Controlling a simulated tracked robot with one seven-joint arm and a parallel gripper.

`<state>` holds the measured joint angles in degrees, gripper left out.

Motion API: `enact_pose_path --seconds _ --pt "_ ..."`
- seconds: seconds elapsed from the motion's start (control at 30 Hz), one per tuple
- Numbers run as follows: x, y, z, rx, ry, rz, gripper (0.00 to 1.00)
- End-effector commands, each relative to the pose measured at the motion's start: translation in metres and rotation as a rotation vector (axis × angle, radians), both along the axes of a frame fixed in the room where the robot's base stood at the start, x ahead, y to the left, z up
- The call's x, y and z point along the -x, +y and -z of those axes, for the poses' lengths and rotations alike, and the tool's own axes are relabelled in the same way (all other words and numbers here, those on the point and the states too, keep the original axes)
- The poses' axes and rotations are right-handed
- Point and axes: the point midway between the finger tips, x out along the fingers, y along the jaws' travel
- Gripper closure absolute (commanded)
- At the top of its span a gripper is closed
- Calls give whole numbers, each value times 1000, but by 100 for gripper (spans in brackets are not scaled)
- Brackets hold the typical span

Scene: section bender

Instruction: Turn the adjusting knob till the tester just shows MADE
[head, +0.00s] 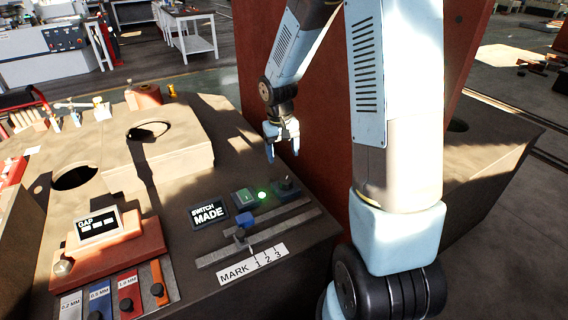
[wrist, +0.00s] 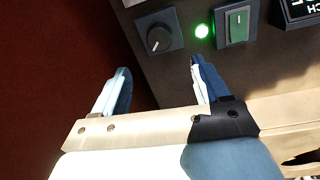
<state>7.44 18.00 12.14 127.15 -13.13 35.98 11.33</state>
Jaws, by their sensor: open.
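A dark round knob (head: 287,184) sits on a small block at the right end of the panel. In the wrist view the knob (wrist: 159,39) shows a pale pointer line. The tester display (head: 209,213) reads SWITCH MADE. A green lamp (head: 262,194) is lit between the knob and a green rocker switch (head: 244,197); the lamp also glows in the wrist view (wrist: 202,31). My gripper (head: 283,156) is open and empty above the knob, fingers pointing down. In the wrist view my gripper (wrist: 160,66) has its fingers apart, and the knob appears beyond their tips.
A slotted rail (head: 265,234) with a blue slider (head: 244,219) lies in front, beside a MARK 1 2 3 label (head: 252,264). A tall red plate (head: 315,130) rises close behind my gripper.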

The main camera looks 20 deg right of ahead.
Motion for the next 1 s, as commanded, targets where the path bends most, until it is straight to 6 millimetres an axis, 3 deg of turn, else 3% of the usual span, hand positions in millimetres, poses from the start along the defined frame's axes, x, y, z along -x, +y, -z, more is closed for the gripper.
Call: enact_pose_path --seconds 0.1,0.27,1.0 --pt "-1 1 -14 1 -3 0 26" --pt "0 1 -22 0 0 0 26" --pt "0 1 -23 0 0 -1 26"
